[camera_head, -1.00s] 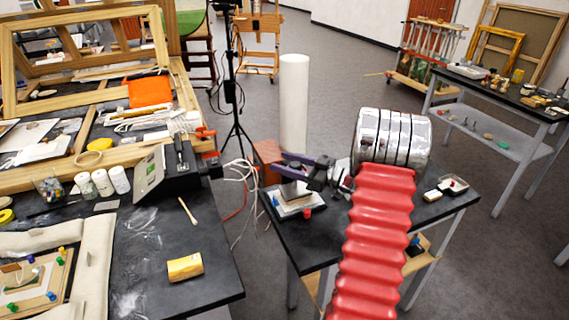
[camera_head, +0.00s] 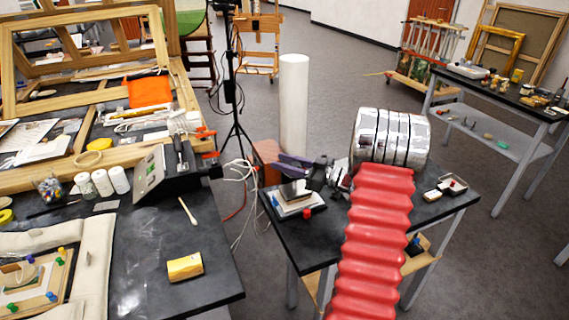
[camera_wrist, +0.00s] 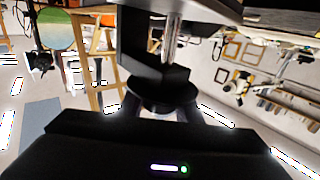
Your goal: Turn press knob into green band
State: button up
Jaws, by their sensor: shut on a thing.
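My gripper (camera_head: 290,164) reaches left over the small black table and is shut. In the wrist view a dark round knob (camera_wrist: 162,94) sits at the jaws, below a shiny metal shaft (camera_wrist: 172,40); I take it as the press knob. The press (camera_head: 295,198) stands below my gripper in the head view, with a pale base, a grey block and a small red part. My gripper hides part of it. I cannot make out a green band. A white bar and a small green light (camera_wrist: 184,169) show on a black surface in the wrist view.
The small black table (camera_head: 312,244) also bears a little open box (camera_head: 453,187) at its right. A white column (camera_head: 293,100) and a brown box (camera_head: 267,160) stand behind the press. The crowded workbench (camera_head: 215,270) is at the left, with a gold block (camera_head: 185,267).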

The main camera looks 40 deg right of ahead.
aim_at(295, 162)
jog(key=shift+d+m+t+h, duration=0.15)
jog(key=shift+m+t+h, duration=0.15)
jog(key=shift+m+h, duration=0.3)
jog(key=shift+w+d+m+t+h, duration=0.1)
jog(key=shift+d+m+t+h, duration=0.1)
jog(key=shift+m+h, duration=0.5)
jog(key=shift+w+d+m+t+h, duration=0.1)
jog(key=shift+m+t+h, duration=0.15)
jog(key=shift+h, duration=0.85)
jog(key=m+h, duration=0.2)
jog(key=d+m+h, duration=0.1)
jog(key=h, duration=0.2)
jog(key=shift+m+h, duration=0.3)
jog(key=shift+m, duration=0.05)
jog(key=shift+s+d+m+g+h, duration=0.1)
jog(key=shift+d+m+g+h, duration=0.2)
jog(key=shift+m+h, duration=0.6)
jog(key=shift+d+m+g+h, duration=0.2)
jog(key=shift+m+g+h, duration=0.25)
jog(key=shift+h, duration=0.75)
jog(key=shift+s+d+m+g+h, duration=0.2)
jog(key=shift+m+g+h, duration=0.2)
jog(key=shift+m+h, duration=0.35)
jog(key=shift+s+d+m+g+h, duration=0.15)
jog(key=shift+m+g+h, duration=0.3)
jog(key=shift+h, duration=0.5)
jog(key=shift+d+m, duration=0.15)
jog(key=shift+m, duration=0.1)
jog(key=o, duration=1.1)
